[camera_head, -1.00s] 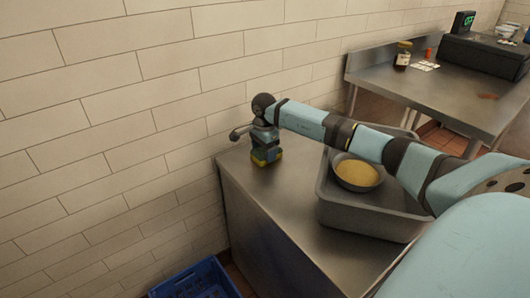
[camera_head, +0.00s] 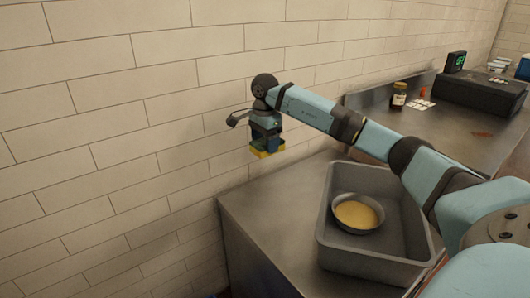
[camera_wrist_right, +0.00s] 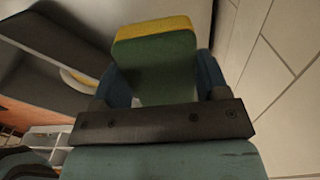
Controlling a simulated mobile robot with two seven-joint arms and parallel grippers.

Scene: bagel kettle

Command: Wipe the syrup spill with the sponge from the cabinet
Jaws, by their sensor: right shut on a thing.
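My right gripper (camera_head: 266,143) is shut on the sponge (camera_head: 268,153), which has a yellow layer and a green layer. It holds the sponge in the air near the tiled wall, above and behind the left end of the near steel counter. In the right wrist view the sponge (camera_wrist_right: 155,62) sits between the two blue fingers. A flat reddish-brown patch, which looks like the syrup spill (camera_head: 482,134), lies on the far steel table (camera_head: 440,123), well to the right of the gripper. My left gripper is not in view.
A deep grey tub (camera_head: 362,262) with a bowl (camera_head: 358,213) of yellow contents stands on the near counter (camera_head: 262,215). On the far table are a dark jar (camera_head: 399,95), white cards (camera_head: 420,105) and a black box (camera_head: 484,93). The near counter's left part is clear.

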